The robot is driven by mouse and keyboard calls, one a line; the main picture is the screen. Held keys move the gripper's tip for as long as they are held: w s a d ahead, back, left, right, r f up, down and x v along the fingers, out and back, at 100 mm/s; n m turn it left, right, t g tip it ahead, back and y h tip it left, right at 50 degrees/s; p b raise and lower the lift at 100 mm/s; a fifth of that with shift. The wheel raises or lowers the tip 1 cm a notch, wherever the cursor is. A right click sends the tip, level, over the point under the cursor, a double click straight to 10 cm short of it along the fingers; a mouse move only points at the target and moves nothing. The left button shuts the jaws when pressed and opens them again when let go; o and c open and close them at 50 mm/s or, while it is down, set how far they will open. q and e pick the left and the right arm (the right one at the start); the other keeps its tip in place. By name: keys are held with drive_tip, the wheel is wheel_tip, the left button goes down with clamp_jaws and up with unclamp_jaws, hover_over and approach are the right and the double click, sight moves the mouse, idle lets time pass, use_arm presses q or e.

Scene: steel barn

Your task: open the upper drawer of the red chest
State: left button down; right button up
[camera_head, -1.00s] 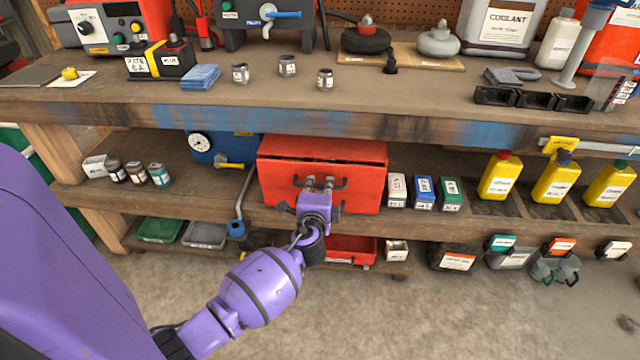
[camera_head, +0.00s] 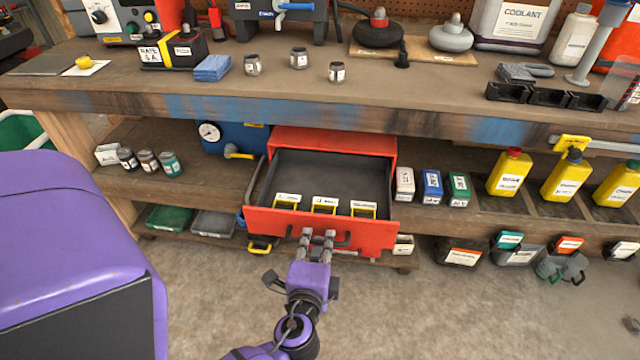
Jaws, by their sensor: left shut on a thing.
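The red chest (camera_head: 350,141) stands on the shelf under the workbench. Its upper drawer (camera_head: 270,226) is pulled well out toward me, showing a dark grey inside. Several yellow items with white labels (camera_head: 324,204) stand in a row just behind the drawer front. My left gripper (camera_head: 317,238) is at the drawer front and shut on the handle (camera_head: 340,240), whose middle the fingers partly hide. The part of the chest below the drawer is hidden by the drawer front. My right gripper is not in view.
Small labelled boxes (camera_head: 432,187) stand right of the chest. A blue gauge unit (camera_head: 228,137) and jars (camera_head: 148,162) are to its left. Green and grey trays (camera_head: 212,223) lie on the lower shelf. The concrete floor (camera_head: 440,310) in front is clear.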

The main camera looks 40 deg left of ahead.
use_arm(q)
drive_tip(key=shift+s+d, duration=0.1)
drive_tip(key=shift+s, duration=0.05)
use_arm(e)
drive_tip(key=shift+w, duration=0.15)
use_arm(q)
drive_tip(key=c, duration=2)
unclamp_jaws()
drive_tip(key=shift+o, duration=0.9)
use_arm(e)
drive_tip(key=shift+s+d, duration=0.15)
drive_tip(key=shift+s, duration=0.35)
use_arm(q)
drive_tip(key=shift+s, duration=0.1)
drive_tip(key=v, duration=1.2)
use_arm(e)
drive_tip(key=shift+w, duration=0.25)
